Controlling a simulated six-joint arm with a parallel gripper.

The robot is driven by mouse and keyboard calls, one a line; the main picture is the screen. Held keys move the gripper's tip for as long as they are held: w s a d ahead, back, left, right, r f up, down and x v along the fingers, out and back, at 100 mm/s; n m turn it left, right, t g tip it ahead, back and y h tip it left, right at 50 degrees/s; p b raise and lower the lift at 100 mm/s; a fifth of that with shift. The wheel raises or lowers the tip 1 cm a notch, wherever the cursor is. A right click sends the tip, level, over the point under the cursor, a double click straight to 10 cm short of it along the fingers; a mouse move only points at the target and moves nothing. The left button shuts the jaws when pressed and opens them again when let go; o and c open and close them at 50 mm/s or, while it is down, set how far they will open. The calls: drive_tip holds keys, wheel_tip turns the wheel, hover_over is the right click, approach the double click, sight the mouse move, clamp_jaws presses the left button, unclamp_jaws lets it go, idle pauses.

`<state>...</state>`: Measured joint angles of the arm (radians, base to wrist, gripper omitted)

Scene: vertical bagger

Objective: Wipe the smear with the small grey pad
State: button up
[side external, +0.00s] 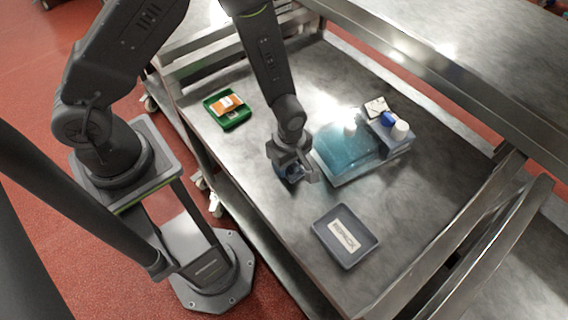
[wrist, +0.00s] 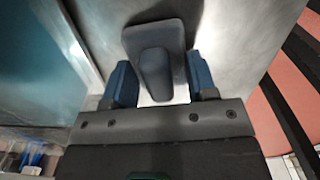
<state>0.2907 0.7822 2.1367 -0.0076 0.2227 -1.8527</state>
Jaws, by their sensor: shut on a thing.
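My gripper (side external: 296,176) points down over the steel table, just left of the teal see-through block. In the wrist view its blue fingertips (wrist: 161,82) are on either side of the small grey pad (wrist: 136,38), which has a raised grip on its back. The gripper is shut on the pad. In the side view the pad is mostly hidden by the gripper, and I cannot tell whether it touches the table. I cannot make out the smear in either view.
The teal block (side external: 338,155) stands right of my gripper, with a grey holder (side external: 400,148) of bottles beside it. A grey tray labelled REPACK (side external: 369,258) lies in front. A green tray (side external: 213,104) with orange packs lies at the back left. A steel rail (side external: 440,88) borders the right.

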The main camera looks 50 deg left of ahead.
sight(274, 179)
drive_tip(key=shift+w+f, duration=0.1)
drive_tip(key=shift+w, duration=1.25)
drive_tip(key=shift+s+r, duration=0.15)
drive_tip(key=shift+s, duration=0.8)
drive_tip(key=shift+s+r, duration=0.1)
drive_tip(key=shift+s, duration=0.8)
drive_tip(key=shift+s+f, duration=0.2)
drive_tip(key=shift+s, duration=1.7)
drive_tip(key=shift+r, duration=0.1)
drive_tip(key=shift+r, duration=2.95)
